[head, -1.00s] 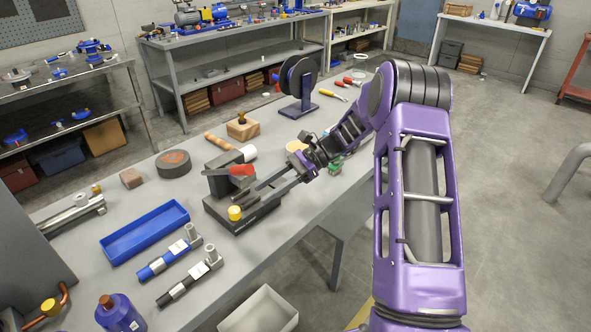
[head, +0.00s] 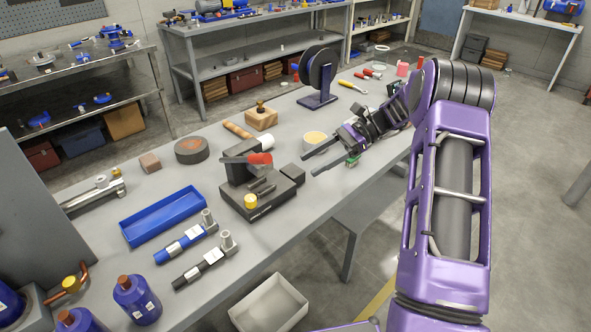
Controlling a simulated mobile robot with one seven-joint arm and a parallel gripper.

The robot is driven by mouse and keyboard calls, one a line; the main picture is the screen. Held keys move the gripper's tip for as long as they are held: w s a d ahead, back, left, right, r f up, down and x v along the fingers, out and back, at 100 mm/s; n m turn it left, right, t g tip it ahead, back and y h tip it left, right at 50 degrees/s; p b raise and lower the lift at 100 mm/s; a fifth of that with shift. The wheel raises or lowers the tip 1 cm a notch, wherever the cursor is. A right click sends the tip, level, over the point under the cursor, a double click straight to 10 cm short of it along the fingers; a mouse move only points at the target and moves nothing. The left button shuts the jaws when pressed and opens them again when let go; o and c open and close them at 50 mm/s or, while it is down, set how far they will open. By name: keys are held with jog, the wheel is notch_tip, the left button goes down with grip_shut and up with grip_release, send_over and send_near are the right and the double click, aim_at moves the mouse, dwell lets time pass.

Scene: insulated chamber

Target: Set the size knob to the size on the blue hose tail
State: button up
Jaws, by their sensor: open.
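The blue hose tail (head: 181,245) lies on the bench with a white label and a metal elbow end. The size on its label is too small to read. A dark crimping device (head: 262,193) stands to its right, with a red-tipped lever and a yellow knob (head: 250,201) at its front left corner. I cannot tell which size the yellow knob points to, nor confirm that it is the size knob. My gripper (head: 308,163) is open and empty, right of the device and apart from it, its fingers pointing left.
A black hose tail (head: 205,262) lies beside the blue one. A blue tray (head: 163,217) is behind them. Blue bottles (head: 137,300) are front left.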

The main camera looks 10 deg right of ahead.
jog(key=s+a+m+t, duration=0.2)
jog(key=s+m+t, duration=0.1)
jog(key=s, duration=0.1)
jog(key=m+t, duration=0.3)
jog(key=t, duration=0.1)
send_near(253, 198)
jog(key=shift+h, duration=0.3)
jog(key=x, duration=1)
jog(key=shift+a+r+b, duration=0.1)
jog(key=shift+a+b, duration=0.3)
jog(key=shift+a, duration=0.05)
grip_shut()
